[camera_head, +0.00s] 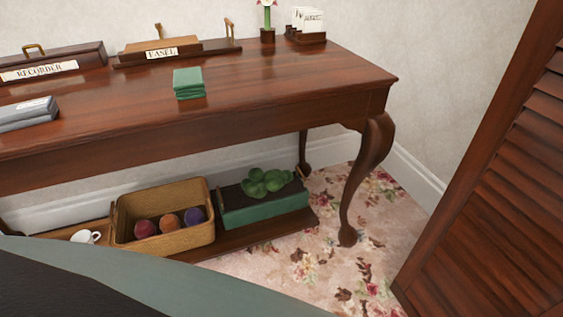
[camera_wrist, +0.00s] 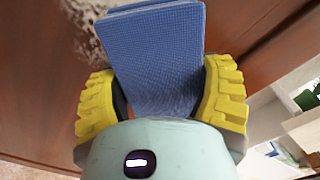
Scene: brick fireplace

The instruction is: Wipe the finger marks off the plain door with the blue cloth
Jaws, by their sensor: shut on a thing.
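In the wrist view, my gripper (camera_wrist: 160,88) has its yellow ribbed fingers on both sides of the blue cloth (camera_wrist: 155,45). It is shut on the cloth, a folded blue pad that reaches beyond the fingers. Behind the cloth is a plain reddish-brown wooden surface (camera_wrist: 35,65), which looks like the plain door. A pale grey, mottled patch (camera_wrist: 88,30) shows on it at the upper left, partly hidden by the cloth and finger. I cannot tell whether the cloth touches the wood. The head view shows neither my gripper nor the blue cloth.
A louvred door (camera_head: 500,200) stands at the right of the head view. A wooden table (camera_head: 270,75) carries green folded cloths (camera_head: 188,82) and labelled boxes. A basket (camera_head: 165,245) with balls sits on its low shelf. Floral carpet (camera_head: 330,255) lies clear between table and door.

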